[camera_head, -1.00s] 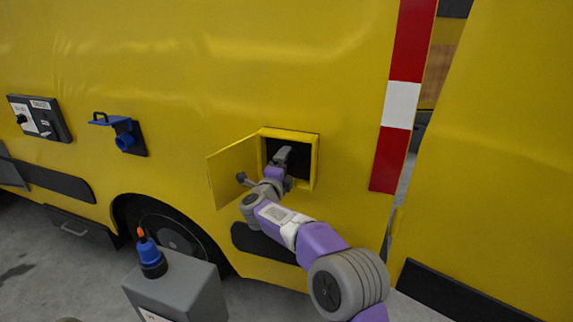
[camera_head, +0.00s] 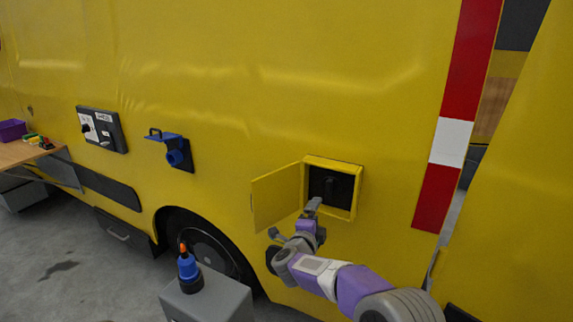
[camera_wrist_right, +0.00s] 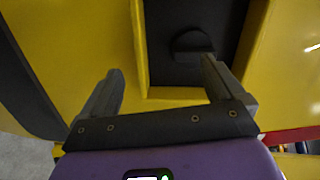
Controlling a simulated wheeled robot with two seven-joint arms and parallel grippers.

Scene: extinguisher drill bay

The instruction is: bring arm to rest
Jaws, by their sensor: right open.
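My right gripper (camera_head: 311,207) is open and empty just in front of the lower edge of a small yellow compartment (camera_head: 358,190) in the vehicle side. In the right wrist view its two fingers (camera_wrist_right: 158,92) stand wide apart with nothing between them. The compartment's yellow door (camera_head: 275,198) hangs open to the left. Inside is a dark recess with a dark handle-like part (camera_head: 329,188), which also shows in the right wrist view (camera_wrist_right: 192,45), beyond the fingers and apart from them. My left gripper is not in view.
A grey box (camera_head: 208,300) with a blue and orange connector (camera_head: 188,270) stands at the lower front. A blue socket (camera_head: 176,156) and a switch panel (camera_head: 101,129) are on the yellow vehicle (camera_head: 230,80). A wooden table (camera_head: 20,153) with a purple bin (camera_head: 12,130) is far left.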

